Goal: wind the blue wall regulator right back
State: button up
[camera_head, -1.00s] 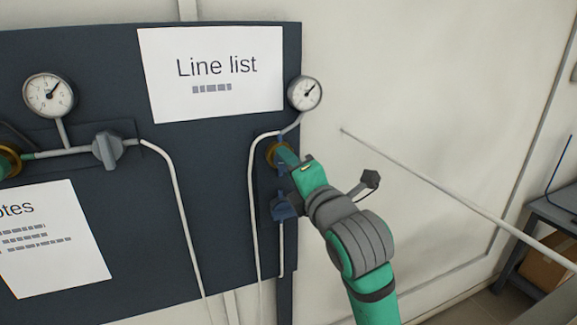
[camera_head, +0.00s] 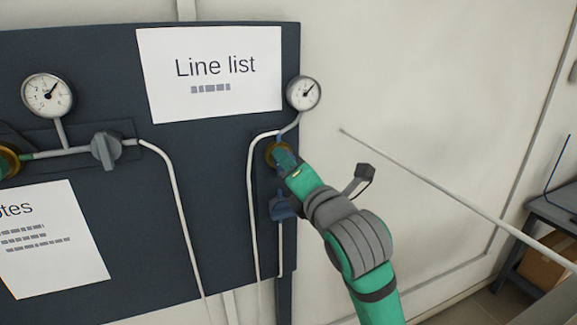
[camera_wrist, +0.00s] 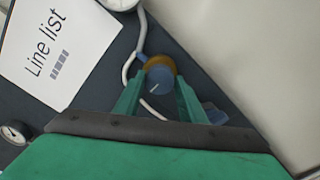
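The blue wall regulator shows in the wrist view as a round blue knob (camera_wrist: 158,81) with a white pointer line and a brass ring behind it. My gripper (camera_wrist: 160,79) has one green finger on each side of the knob, and both fingers appear to touch it. In the head view my gripper (camera_head: 283,160) reaches the regulator's brass ring (camera_head: 271,153) on the right edge of the dark panel, and the knob is mostly hidden behind the fingers. A small round gauge (camera_head: 304,93) sits above the regulator.
A blue fitting (camera_head: 283,207) sits just below the regulator, close to my fingers. A pale pipe (camera_head: 252,200) runs down beside it. Another gauge (camera_head: 48,95) and a grey knob (camera_head: 107,150) are at the left. The wall right of the panel is bare, apart from a slanting rod (camera_head: 440,187).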

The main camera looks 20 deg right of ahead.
jog(key=o, duration=0.3)
jog(key=shift+w, duration=0.1)
jog(key=s, duration=1)
jog(key=shift+s, duration=0.35)
